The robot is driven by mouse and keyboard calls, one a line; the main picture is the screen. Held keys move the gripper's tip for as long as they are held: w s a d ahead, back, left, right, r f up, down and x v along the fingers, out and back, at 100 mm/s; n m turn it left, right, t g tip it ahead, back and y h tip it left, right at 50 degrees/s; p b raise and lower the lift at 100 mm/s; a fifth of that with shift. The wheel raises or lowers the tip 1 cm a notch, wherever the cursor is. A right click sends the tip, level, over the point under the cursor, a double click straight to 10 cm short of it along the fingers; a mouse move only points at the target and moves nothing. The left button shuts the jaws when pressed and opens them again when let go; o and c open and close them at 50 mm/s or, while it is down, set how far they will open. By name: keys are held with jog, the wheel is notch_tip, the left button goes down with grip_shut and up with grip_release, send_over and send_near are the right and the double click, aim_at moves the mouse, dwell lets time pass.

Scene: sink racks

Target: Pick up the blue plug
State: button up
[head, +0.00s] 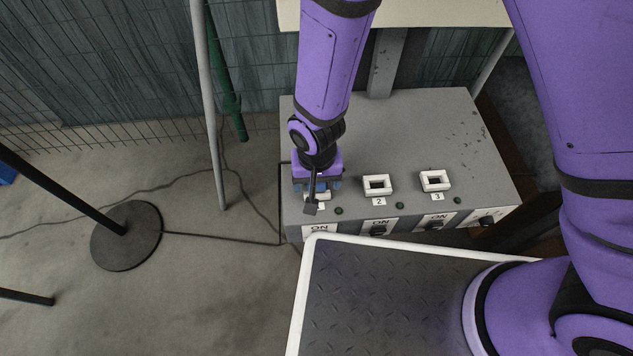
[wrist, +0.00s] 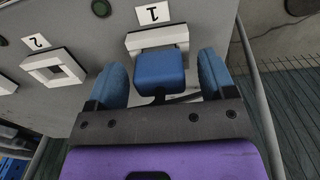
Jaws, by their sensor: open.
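The blue plug (wrist: 160,70) sits in the white socket frame (wrist: 140,40) by the label 1, in the wrist view. A dark cable trails from the plug to the right, behind my finger. My gripper (wrist: 168,80) is open, with one blue-padded finger on each side of the plug and gaps visible between. In the head view my gripper (head: 318,185) is over the left end of the grey box, and the plug is mostly hidden under it.
The grey box (head: 420,125) also carries empty white sockets 2 (head: 378,185) and 3 (head: 435,180). Switches marked ON line its front. A grey pole (head: 208,110) and a green pole (head: 228,90) stand to its left, with cables on the floor.

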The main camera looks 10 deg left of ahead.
jog(key=shift+f, duration=0.3)
jog(key=shift+c, duration=0.2)
jog(key=c, duration=1)
jog(key=shift+o, duration=0.2)
jog(key=shift+r, duration=0.1)
